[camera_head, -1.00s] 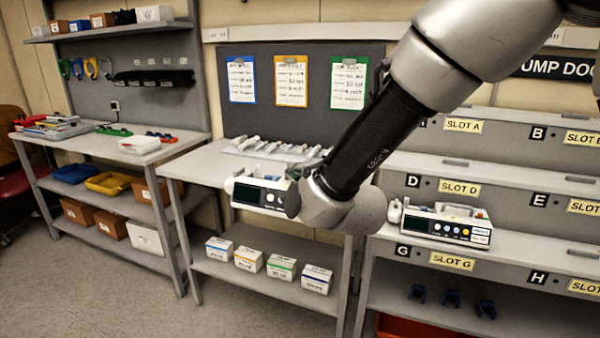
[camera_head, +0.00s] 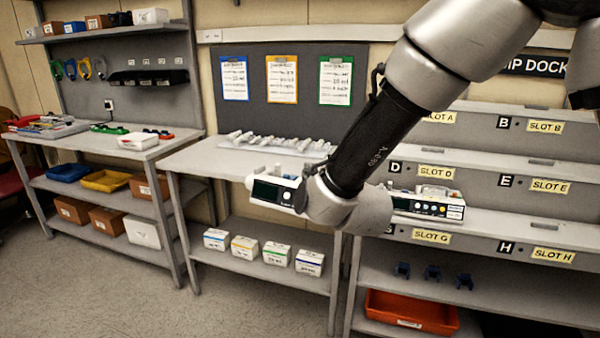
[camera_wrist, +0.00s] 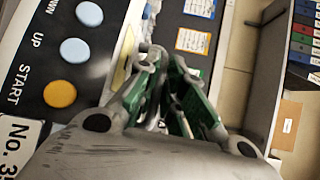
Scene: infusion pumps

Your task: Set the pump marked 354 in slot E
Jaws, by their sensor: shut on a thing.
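A white pump with a dark screen (camera_head: 272,191) is in my gripper, partly hidden behind my wrist in the head view. In the head view the fingers are hidden. The yellow SLOT E label (camera_head: 550,186) is on the dock's middle tier at right, and the shelf above it (camera_head: 545,168) looks empty.
Another pump (camera_head: 430,206) stands on the tier above the SLOT G label (camera_head: 431,237), just right of my wrist. A table (camera_head: 190,165) with a tray of small items stands behind my arm. An orange bin (camera_head: 410,312) sits below the dock.

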